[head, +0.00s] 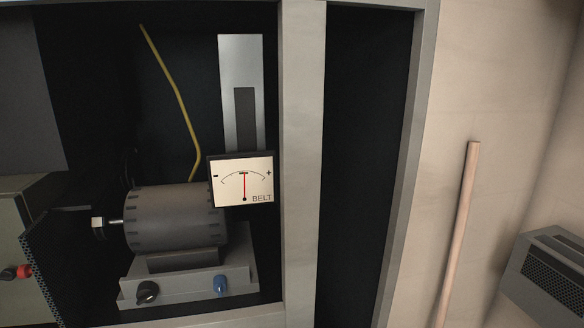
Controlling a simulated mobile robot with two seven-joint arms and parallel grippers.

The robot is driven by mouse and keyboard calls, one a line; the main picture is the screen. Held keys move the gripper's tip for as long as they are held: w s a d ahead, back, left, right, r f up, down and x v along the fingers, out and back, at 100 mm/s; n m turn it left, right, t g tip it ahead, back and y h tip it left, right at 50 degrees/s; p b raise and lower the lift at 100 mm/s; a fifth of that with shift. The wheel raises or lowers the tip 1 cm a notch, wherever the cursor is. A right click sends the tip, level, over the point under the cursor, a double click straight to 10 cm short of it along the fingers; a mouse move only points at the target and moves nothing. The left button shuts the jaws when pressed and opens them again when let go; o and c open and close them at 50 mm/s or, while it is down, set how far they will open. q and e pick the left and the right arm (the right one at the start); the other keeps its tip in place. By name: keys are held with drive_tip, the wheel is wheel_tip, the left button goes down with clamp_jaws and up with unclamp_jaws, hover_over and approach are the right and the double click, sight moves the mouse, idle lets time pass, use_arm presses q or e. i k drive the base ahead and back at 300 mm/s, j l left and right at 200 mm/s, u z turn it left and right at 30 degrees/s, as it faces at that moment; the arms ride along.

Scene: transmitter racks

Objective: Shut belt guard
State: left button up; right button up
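A dark perforated panel (45,270), which looks like the belt guard, stands at the lower left of the head view. I see it at a steep angle, swung out to the left of the motor, and its lower end is cut off by the picture edge. The grey ribbed motor (175,218) with its shaft and hex nut (98,223) is exposed to the right of the panel. A belt meter (242,180) with a red needle pointing straight up hangs above the motor's right end. Neither of my grippers is in view.
The motor sits on a grey base (190,282) with a black knob (147,292) and a blue knob (221,285). A box (12,225) with a red knob (22,271) is at far left. A wooden pole (459,235) leans at right, near a grey vented unit (552,268).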

sight(40, 245)
drive_tip(key=j, duration=1.2)
drive_tip(key=k+j, duration=0.1)
drive_tip(key=j, duration=1.15)
